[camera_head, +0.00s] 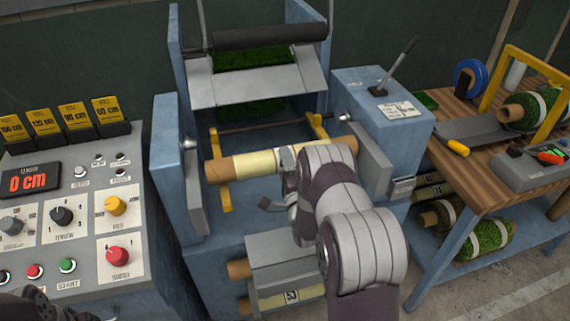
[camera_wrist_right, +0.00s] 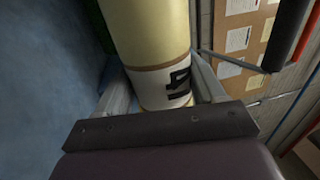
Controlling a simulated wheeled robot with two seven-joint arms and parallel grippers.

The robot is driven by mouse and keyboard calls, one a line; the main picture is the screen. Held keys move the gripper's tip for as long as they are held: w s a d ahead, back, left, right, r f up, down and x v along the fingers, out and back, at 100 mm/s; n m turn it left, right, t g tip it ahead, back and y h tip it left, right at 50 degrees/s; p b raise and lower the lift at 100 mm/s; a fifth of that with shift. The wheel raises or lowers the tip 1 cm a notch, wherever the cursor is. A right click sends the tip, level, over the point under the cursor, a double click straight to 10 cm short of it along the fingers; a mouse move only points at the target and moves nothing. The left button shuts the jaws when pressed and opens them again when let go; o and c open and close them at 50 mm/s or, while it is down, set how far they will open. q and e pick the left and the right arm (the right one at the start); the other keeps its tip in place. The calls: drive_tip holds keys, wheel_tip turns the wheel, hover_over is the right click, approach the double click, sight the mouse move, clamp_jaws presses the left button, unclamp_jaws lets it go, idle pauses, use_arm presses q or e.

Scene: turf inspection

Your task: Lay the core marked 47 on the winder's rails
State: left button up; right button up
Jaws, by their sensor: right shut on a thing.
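The core (camera_head: 250,163) is a pale yellow tube with brown ends. It lies level across the winder, over the yellow rails (camera_head: 226,196); whether it touches them I cannot tell. My right gripper (camera_head: 286,157) is shut on it, right of its middle. My right arm covers part of the core's right side. The blue winder (camera_head: 166,150) stands around it. My left gripper is not in view.
A grey console (camera_head: 80,240) with knobs and a 0 cm display stands left. A wooden bench (camera_head: 480,170) with turf rolls stands right. Other cores (camera_head: 285,297) lie in a lower rack. A dark roller (camera_head: 270,36) spans the winder above.

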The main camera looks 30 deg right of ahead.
drive_tip(key=shift+r, duration=0.1)
drive_tip(key=o, duration=1.5)
drive_tip(key=b+v, duration=0.2)
drive_tip(key=v, duration=1)
drive_tip(key=w+a+n+g+y+p, duration=0.2)
drive_tip(key=w+a+n+g+y, duration=0.15)
drive_tip(key=a+n+g, duration=0.4)
drive_tip(key=s+a+r+n+g, duration=0.1)
drive_tip(key=s+a+n+g, duration=0.1)
drive_tip(key=s, duration=0.4)
drive_tip(key=s+a+r+n+g+y, duration=0.1)
drive_tip(key=s+a+r+n+g, duration=0.1)
drive_tip(key=s+n+g, duration=0.3)
drive_tip(key=s+a+r+n+g, duration=0.1)
drive_tip(key=s+a+n+g, duration=0.1)
drive_tip(key=s+n, duration=0.4)
drive_tip(key=shift+s+a+r+n+g+p, duration=0.1)
drive_tip(key=shift+s+r+n+g+p, duration=0.2)
drive_tip(key=shift+s+g, duration=0.4)
drive_tip(key=shift+w, duration=0.1)
